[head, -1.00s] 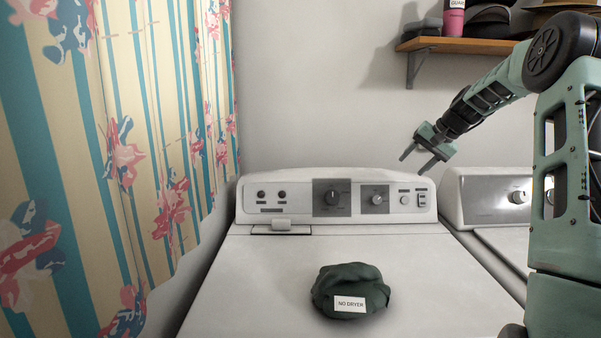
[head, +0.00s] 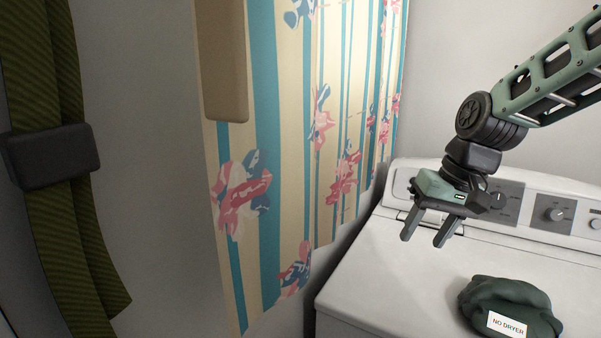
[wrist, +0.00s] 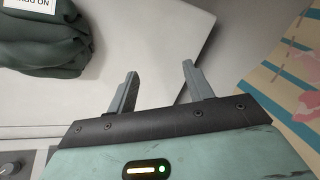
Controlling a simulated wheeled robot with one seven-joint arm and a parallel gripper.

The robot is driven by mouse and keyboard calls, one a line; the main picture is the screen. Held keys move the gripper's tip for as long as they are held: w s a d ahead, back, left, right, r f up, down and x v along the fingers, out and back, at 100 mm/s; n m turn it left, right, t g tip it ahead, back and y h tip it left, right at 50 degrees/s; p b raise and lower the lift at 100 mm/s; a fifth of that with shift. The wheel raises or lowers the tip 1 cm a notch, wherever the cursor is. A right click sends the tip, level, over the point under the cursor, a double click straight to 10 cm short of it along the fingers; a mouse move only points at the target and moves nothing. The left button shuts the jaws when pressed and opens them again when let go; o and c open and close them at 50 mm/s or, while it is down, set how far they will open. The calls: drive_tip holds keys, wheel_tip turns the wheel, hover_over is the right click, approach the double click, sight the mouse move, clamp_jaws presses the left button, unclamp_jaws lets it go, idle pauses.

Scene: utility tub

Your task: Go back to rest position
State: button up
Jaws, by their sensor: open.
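My gripper (head: 428,226) is open and empty. In the head view it hangs in front of the washer's control panel, above the back left part of the white lid. The wrist view shows its two fingers (wrist: 158,90) spread apart with nothing between them. A dark green cloth bundle (head: 510,303) with a "NO DRYER" label lies on the washer top (head: 400,285), to the right of and nearer than my gripper. The bundle also shows at the upper left of the wrist view (wrist: 45,45), apart from the fingers.
A striped floral curtain (head: 290,150) hangs left of the washer. A dark green strap with a black buckle (head: 50,155) hangs at the far left by a bare wall (head: 140,150). The washer's control panel (head: 530,205) stands behind my gripper. The lid left of the bundle is clear.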

drive_tip(key=s+a+f+n, duration=0.2)
drive_tip(key=s+a, duration=0.1)
drive_tip(key=s, duration=0.5)
drive_tip(key=s+a+f+n+g+h, duration=0.1)
drive_tip(key=s+a+n, duration=0.2)
drive_tip(key=s, duration=0.5)
drive_tip(key=s+a+f+n+h, duration=0.1)
drive_tip(key=s+a+f+n, duration=0.1)
drive_tip(key=s, duration=0.7)
drive_tip(key=shift+a+f+n, duration=0.3)
drive_tip(key=shift+a+n, duration=0.1)
drive_tip(key=shift+a, duration=0.2)
drive_tip(key=shift+w, duration=0.35)
